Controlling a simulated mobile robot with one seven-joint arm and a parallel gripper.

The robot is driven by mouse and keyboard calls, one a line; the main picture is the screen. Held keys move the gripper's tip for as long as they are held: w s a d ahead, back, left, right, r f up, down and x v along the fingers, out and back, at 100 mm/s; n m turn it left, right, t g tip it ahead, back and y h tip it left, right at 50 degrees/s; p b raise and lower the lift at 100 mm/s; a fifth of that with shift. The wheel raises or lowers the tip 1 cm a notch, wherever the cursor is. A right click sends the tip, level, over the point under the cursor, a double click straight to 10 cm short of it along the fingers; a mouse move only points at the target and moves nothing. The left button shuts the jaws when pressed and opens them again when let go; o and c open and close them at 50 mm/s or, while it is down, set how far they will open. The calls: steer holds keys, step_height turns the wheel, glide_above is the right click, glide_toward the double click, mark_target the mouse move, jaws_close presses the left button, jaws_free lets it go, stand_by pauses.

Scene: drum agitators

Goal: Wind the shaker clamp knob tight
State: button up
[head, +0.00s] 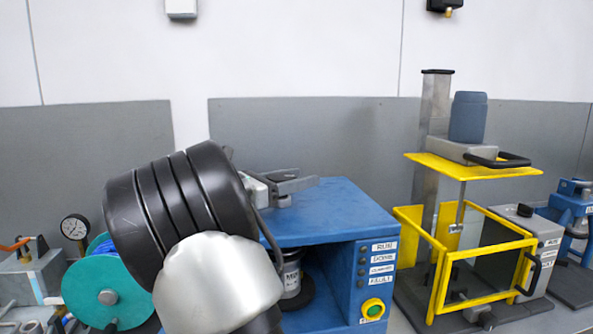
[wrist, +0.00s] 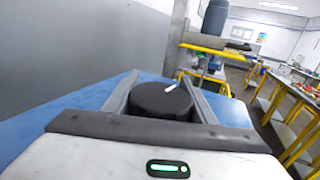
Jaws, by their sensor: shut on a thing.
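The shaker is a blue cabinet (head: 335,215) with an open front, labelled buttons and a green button in a yellow surround (head: 373,308). A dark can with a label (head: 291,275) stands inside it, partly hidden by my arm. The clamp knob (wrist: 160,100) is round and black with a white mark on its top, just above the blue cabinet top (wrist: 90,125). My gripper (wrist: 166,92) is shut on the knob, one grey finger along each side. In the head view my gripper (head: 290,185) is over the cabinet top; the knob is largely hidden there.
A yellow-framed machine (head: 480,255) with a grey column stands close right of the shaker. A teal reel (head: 105,295) and a pressure gauge (head: 74,227) are at left. A grey wall panel (head: 310,135) runs behind. Yellow-edged benches (wrist: 290,95) show farther off in the wrist view.

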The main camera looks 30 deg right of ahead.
steer(key=g+p, duration=0.1)
steer(key=r+m+g+p, duration=0.1)
steer(key=shift+s+p, duration=0.15)
steer(key=shift+p, duration=0.15)
steer(key=shift+s+f+m+g+p, duration=0.25)
steer(key=shift+f+m+g+p, duration=0.25)
steer(key=shift+m+g, duration=0.1)
steer(key=shift+r, duration=0.1)
steer(key=o, duration=1.1)
steer(key=shift+c, duration=0.2)
steer(key=a, duration=1.7)
steer(key=shift+w+a, duration=0.2)
steer(key=shift+w, duration=0.15)
